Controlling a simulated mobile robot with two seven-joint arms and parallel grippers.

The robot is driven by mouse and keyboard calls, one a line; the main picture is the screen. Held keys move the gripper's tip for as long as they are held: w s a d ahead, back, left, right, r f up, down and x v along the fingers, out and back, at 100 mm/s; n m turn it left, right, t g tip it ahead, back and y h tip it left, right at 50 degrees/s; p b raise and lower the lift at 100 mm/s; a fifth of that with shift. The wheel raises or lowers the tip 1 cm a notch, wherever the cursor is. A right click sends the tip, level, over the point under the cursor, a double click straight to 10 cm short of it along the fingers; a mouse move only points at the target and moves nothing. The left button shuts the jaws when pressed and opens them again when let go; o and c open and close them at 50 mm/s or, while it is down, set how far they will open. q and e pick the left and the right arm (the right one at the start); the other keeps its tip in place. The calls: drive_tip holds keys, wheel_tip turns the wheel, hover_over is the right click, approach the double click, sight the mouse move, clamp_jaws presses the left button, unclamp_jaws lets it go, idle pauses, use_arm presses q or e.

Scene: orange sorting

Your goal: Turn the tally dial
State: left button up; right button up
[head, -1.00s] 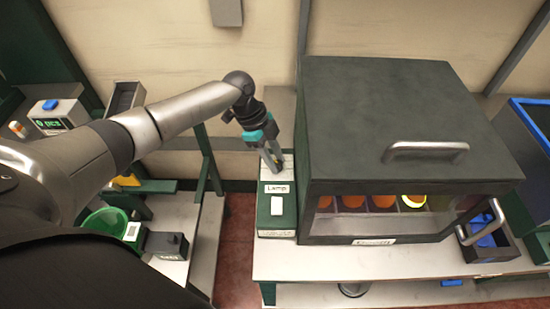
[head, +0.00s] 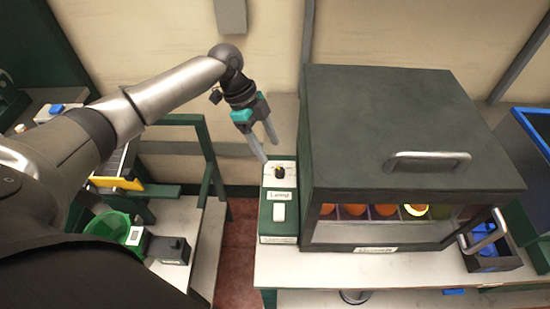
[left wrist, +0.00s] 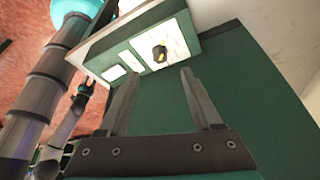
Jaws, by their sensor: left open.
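The dial is a black knob with a yellow mark (head: 280,172) on a pale plate at the back of the green box labelled Lamp (head: 278,240). It also shows in the left wrist view (left wrist: 159,53), beyond my fingertips. My left gripper (head: 269,151) is open and empty, above and slightly left of the knob, apart from it. In the left wrist view its two fingers (left wrist: 158,73) stand wide apart. A dark and teal end of what looks like my other arm shows small at the left there; its jaws are too small to read.
A large dark cabinet (head: 400,130) with a bar handle stands just right of the box, with orange fruit (head: 385,210) inside. A white rocker (head: 279,212) sits nearer on the same box. The floor gap between is clear.

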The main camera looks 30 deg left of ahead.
use_arm(q)
drive_tip(key=v, duration=0.7)
drive_tip(key=shift+r, duration=0.3)
drive_tip(key=shift+a, duration=0.15)
